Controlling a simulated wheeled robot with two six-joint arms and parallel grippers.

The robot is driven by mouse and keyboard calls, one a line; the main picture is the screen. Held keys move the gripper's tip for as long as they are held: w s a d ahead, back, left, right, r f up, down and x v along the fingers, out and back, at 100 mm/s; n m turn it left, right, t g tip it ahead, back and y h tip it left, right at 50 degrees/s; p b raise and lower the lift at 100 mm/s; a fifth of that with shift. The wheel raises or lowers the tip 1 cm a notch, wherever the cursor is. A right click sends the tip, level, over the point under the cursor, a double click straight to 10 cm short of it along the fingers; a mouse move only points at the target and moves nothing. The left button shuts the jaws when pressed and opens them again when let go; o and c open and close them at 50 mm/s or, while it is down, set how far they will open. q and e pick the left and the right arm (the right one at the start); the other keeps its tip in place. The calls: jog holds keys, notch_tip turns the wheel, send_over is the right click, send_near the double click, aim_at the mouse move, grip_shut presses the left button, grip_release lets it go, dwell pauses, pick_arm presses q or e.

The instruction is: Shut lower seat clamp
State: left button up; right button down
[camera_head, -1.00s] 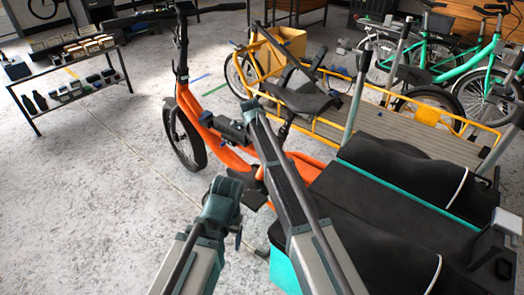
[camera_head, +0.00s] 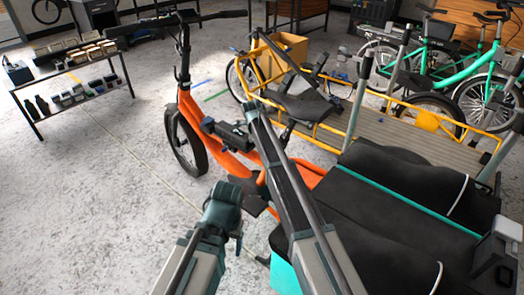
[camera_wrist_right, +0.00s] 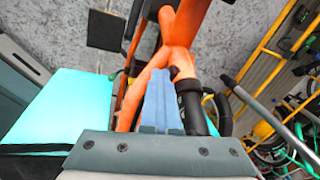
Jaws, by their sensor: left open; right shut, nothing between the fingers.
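The orange bike (camera_head: 243,165) stands in front of me with a black seat (camera_head: 305,105). In the head view my right arm crosses in front of the bike below the seat and hides the lower seat clamp. In the right wrist view my right gripper (camera_wrist_right: 161,104) is shut and empty, its blue fingers pointing at the orange frame (camera_wrist_right: 180,35). A black post (camera_wrist_right: 191,104) stands just right of the fingers, with a small dark part (camera_wrist_right: 175,72) at the orange joint; I cannot tell if this is the clamp. My left gripper (camera_head: 239,242) is open, low and left of the bike.
A black-covered cargo box with teal trim (camera_head: 400,200) is close on the right. A yellow cargo bike (camera_head: 427,122) stands behind the orange bike, with teal bikes (camera_head: 455,70) farther back. A shelf table (camera_head: 70,62) stands at left. The left floor is clear.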

jog(key=shift+w+d, duration=0.25)
